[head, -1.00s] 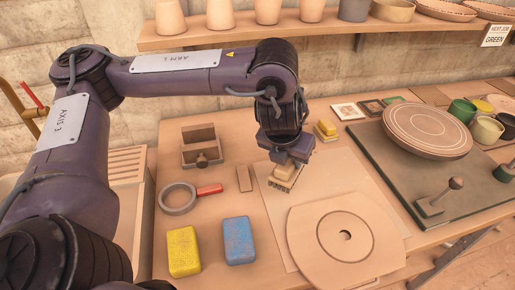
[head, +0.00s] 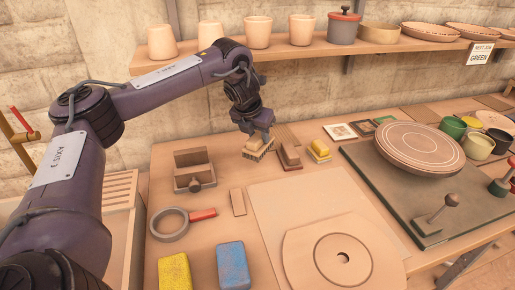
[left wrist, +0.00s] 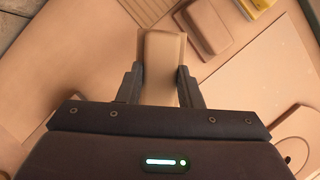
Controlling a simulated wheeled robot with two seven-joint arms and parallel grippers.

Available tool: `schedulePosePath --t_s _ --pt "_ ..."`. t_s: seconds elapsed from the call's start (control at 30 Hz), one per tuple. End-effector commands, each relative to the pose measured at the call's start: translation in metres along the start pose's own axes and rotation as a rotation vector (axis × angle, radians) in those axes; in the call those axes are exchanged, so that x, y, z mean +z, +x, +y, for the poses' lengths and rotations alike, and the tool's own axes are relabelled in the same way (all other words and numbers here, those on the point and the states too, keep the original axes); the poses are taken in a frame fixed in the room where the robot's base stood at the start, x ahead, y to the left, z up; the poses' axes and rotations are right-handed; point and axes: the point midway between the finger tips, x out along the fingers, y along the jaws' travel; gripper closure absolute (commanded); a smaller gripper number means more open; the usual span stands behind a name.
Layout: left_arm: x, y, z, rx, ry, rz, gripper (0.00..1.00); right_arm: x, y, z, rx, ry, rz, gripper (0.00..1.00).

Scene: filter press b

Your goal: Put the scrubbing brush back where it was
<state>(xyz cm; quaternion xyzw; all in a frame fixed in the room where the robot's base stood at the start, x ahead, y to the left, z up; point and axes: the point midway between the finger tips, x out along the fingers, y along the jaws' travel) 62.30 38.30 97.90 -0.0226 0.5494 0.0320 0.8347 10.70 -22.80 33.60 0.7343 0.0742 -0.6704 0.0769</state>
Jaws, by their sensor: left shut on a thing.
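The scrubbing brush (head: 257,152) has a pale wooden back and bristles pointing down. My left gripper (head: 257,138) is shut on it from above, at the back of the bench. In the left wrist view the brush back (left wrist: 162,60) is between the two fingers of my left gripper (left wrist: 161,85). The brush is at or just above the bench top; I cannot tell whether it touches. It is left of a red-brown block (head: 289,157) and in front of a ribbed wooden patch (head: 287,135). My right gripper is not in view.
A wooden box with a knob (head: 194,170) stands left of the brush. A yellow-topped block (head: 319,151) is to the right. A pale board (head: 285,200), a ring with a red handle (head: 170,223) and a blue sponge (head: 233,266) lie in front. A pot shelf (head: 300,52) hangs above.

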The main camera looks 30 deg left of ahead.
Motion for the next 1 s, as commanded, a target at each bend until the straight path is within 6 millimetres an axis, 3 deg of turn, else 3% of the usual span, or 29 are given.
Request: schedulePosePath --t_s 0.43,0.87,0.9,1.0 --pt "-0.025 0.05 -0.001 0.001 0.002 0.007 0.89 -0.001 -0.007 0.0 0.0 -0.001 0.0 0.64" --pt "-0.025 0.06 0.002 0.0 0.001 0.005 0.89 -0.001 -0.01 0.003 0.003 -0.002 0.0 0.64" --pt "-0.026 0.061 0.002 0.0 0.002 0.006 0.66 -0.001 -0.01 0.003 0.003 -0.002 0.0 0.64" --pt "-0.025 0.06 0.002 0.0 0.002 0.005 0.53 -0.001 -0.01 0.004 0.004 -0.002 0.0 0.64"
